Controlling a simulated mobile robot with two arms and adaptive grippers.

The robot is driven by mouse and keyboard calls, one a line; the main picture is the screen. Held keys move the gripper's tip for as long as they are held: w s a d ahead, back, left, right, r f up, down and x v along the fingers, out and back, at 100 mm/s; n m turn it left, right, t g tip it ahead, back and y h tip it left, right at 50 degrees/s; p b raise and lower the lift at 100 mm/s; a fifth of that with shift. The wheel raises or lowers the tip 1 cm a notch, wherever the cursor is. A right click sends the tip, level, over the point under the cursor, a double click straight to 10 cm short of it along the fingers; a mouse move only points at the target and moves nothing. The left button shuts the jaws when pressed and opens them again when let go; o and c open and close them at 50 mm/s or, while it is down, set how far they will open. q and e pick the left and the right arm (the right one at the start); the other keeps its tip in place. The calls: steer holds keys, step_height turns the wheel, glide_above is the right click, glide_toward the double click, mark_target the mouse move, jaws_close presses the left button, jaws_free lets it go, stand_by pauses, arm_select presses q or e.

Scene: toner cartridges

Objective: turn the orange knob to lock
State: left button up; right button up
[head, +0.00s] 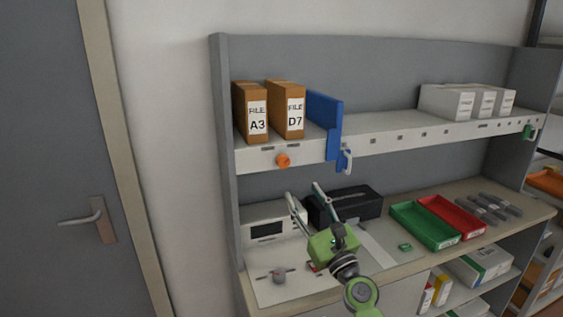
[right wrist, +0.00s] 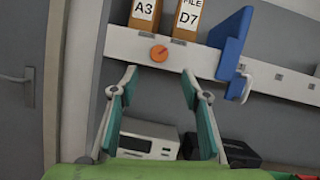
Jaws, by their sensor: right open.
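The orange knob (head: 283,160) sits on the white front edge of the upper shelf, below the file boxes. It also shows in the right wrist view (right wrist: 159,53), above and between my fingertips. My right gripper (head: 302,190) is open and empty, below the shelf edge and in front of the bench, with its fingers pointing up toward the shelf. In the right wrist view the open fingers (right wrist: 158,82) stand apart on either side below the knob and do not touch it. My left gripper is not in view.
Brown file boxes A3 (head: 257,122) and D7 (head: 294,118) stand above the knob. A blue divider (head: 333,128) with a pale hook (head: 347,160) is to its right. Below are a white device (head: 266,229), a black box (head: 350,205), and green (head: 423,225) and red (head: 452,214) trays.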

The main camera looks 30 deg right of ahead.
mark_target(285, 163)
steer(key=p+x, duration=0.1)
steer(key=x, duration=0.9)
steer(key=shift+w+p, duration=0.15)
steer(key=shift+p, duration=0.2)
steer(key=shift+w+d+r, duration=0.1)
steer(key=shift+w+r, duration=0.1)
steer(key=shift+w, duration=0.45)
steer(key=shift+c, duration=0.4)
steer(key=c, duration=1)
